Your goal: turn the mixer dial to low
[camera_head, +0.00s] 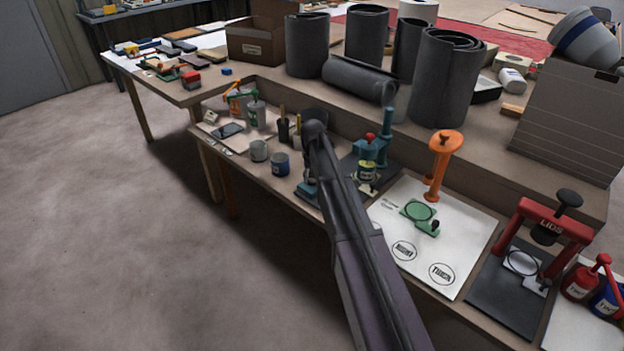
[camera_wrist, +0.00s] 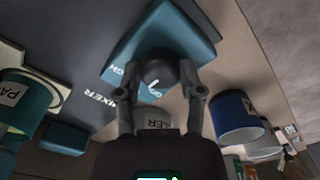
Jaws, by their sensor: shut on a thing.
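The mixer (camera_wrist: 185,32) has a teal base, seen close up in the wrist view; in the head view part of its base (camera_head: 306,191) shows beside my arm, which hides the rest. Its dial (camera_wrist: 157,72) is a dark round knob with a white pointer line that points down and slightly left in the wrist view. Pale lettering lies around the dial; part of "HIGH" shows on the left, and the other marks are too covered to read. My gripper (camera_wrist: 158,82) is shut on the dial, one finger on each side. In the head view my arm hides the fingers.
A blue can (camera_wrist: 235,112) stands close to the right of my gripper in the wrist view; the head view also shows it (camera_head: 280,165), with a grey cup (camera_head: 258,151) beside it. A teal press (camera_head: 386,140) stands right of my arm. A raised shelf with dark rolls (camera_head: 447,80) is behind.

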